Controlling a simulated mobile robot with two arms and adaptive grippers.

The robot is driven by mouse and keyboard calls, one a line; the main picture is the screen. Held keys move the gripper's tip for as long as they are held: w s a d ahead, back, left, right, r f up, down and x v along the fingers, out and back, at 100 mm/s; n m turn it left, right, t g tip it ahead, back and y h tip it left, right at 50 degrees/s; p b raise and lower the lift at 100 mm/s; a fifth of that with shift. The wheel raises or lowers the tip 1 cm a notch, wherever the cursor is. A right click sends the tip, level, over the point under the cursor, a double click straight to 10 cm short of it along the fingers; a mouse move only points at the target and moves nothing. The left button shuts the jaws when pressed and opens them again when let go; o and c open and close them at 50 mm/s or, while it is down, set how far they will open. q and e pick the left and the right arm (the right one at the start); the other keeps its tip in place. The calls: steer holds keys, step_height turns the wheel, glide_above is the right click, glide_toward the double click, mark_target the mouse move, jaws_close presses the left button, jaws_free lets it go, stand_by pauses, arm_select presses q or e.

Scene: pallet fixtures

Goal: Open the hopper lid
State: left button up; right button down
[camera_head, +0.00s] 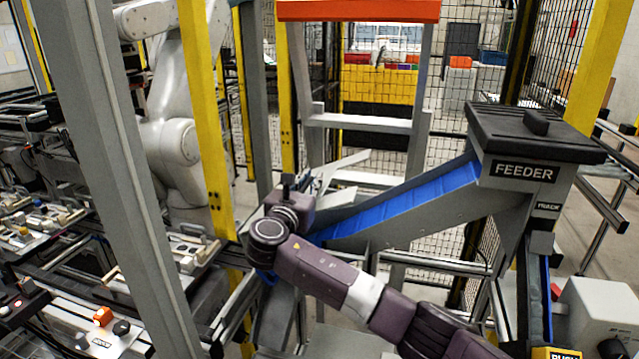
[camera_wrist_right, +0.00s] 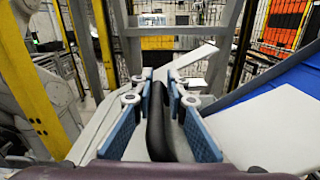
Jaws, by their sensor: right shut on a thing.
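The hopper lid (camera_head: 535,133) is a dark, flat cover with a raised block handle (camera_head: 537,122) on top. It lies level and closed on the grey FEEDER hopper (camera_head: 520,190) at the right of the head view. My right gripper (camera_head: 287,188) is well left of the lid, near the low end of the chute. In the right wrist view its blue-padded fingers (camera_wrist_right: 160,98) are shut on a dark elongated object (camera_wrist_right: 160,125), which I cannot identify. My left gripper is not in view.
A grey chute with a blue bed (camera_head: 410,200) slopes down left from the hopper. Yellow posts (camera_head: 205,110) and a grey beam (camera_head: 110,170) stand at the left. A white robot arm (camera_head: 175,130) is behind them. Wire fencing closes the back.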

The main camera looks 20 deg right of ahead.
steer(key=shift+w+a+r+p, duration=0.25)
steer(key=shift+a+r, duration=0.25)
steer(key=shift+r, duration=0.05)
steer(key=shift+w+a+r+p, duration=0.2)
steer(key=shift+w+a+r, duration=0.05)
steer(key=shift+a+r, duration=0.3)
steer(key=shift+f, duration=0.1)
steer(key=c, duration=2.1)
jaws_free()
steer(key=shift+a, duration=0.1)
steer(key=shift+o, duration=0.4)
steer(key=shift+w+a+f, duration=0.1)
steer(key=shift+w+f, duration=0.05)
steer(key=shift+w, duration=0.05)
steer(key=shift+s, duration=0.1)
